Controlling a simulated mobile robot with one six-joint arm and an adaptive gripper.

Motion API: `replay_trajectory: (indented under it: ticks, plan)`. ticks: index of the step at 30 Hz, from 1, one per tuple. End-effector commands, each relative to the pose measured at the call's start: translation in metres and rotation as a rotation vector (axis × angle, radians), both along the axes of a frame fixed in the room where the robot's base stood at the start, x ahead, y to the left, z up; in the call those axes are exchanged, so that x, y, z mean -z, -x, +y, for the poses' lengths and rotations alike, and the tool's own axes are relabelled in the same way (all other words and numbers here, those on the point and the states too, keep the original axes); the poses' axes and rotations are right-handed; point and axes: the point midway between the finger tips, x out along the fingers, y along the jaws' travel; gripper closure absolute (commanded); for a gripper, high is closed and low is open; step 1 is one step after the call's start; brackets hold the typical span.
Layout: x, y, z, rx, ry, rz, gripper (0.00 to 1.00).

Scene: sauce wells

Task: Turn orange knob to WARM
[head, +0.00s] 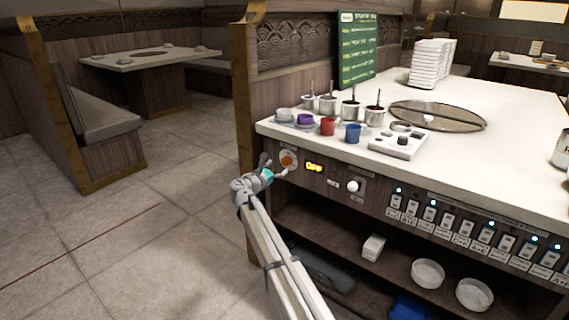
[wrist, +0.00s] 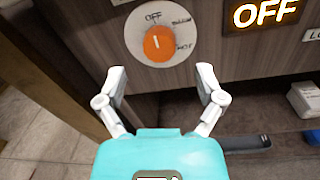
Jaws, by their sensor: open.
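The orange knob (wrist: 159,43) sits on a round white dial plate on the counter's dark wood front. The plate (wrist: 133,32) reads OFF at the upper left and HOT at the lower right, with a small unclear label at the upper right. A white mark on the knob points about straight up. A lit display (wrist: 262,12) beside it reads OFF. In the head view the knob (head: 288,160) is at the counter's left end. My gripper (wrist: 159,80) is open and empty, its fingertips just below and to either side of the dial, apart from the knob. It also shows in the head view (head: 277,166).
A white-grey knob (head: 353,185) and a row of labelled switches (head: 470,232) lie to the right on the same front. Cups, including a red one (head: 327,126) and a blue one (head: 353,133), stand on the countertop above. An open shelf (head: 320,232) is below. The floor at left is clear.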

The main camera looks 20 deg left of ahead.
Motion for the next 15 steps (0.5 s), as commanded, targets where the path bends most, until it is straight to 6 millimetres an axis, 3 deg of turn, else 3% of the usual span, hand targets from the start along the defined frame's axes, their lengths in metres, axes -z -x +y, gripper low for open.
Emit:
replay_trajectory:
  ticks: [6, 15]
  plan:
    - [0.0, -0.031, -0.006, 0.001, 0.0, 0.0, 0.13]
    - [0.0, -0.047, -0.01, -0.001, 0.0, 0.0, 0.13]
